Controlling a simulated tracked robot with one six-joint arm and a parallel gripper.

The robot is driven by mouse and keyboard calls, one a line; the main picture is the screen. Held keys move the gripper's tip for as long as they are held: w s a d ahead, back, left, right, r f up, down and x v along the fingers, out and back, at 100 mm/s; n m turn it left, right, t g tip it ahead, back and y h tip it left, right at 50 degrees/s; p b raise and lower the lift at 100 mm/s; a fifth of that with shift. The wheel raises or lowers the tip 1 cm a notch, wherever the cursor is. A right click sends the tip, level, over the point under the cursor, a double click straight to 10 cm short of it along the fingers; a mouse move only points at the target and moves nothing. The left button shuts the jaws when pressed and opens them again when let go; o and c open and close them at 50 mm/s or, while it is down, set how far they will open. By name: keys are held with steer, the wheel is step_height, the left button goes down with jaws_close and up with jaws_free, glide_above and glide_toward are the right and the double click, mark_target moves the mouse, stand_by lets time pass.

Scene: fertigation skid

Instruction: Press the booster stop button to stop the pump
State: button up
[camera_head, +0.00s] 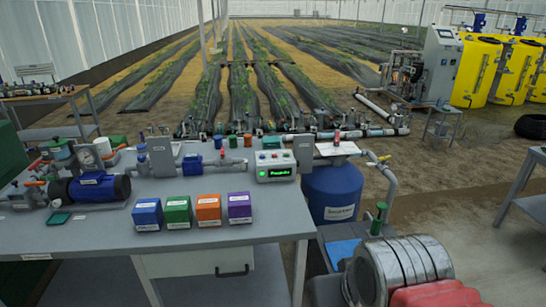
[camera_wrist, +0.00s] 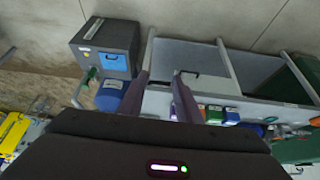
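A white control box (camera_head: 274,165) with a lit green display stands at the right end of the grey workbench (camera_head: 120,243). Small buttons show on its top, a red one and a green one among them; their labels are too small to read. A blue pump (camera_head: 90,187) lies on the left part of the bench. My gripper (camera_wrist: 159,78) shows in the wrist view with its two fingers apart and nothing between them. It points down at the bench area from above. I cannot make out the control box in the wrist view.
Blue (camera_head: 147,214), green (camera_head: 178,212), orange (camera_head: 208,209) and purple (camera_head: 240,207) boxes stand along the bench front. Pipework runs behind them. A blue tank (camera_head: 332,190) stands right of the bench; a dark box (camera_wrist: 105,48) is beside it. Open floor lies farther right.

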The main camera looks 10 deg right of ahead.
jaws_close()
stand_by(1.5)
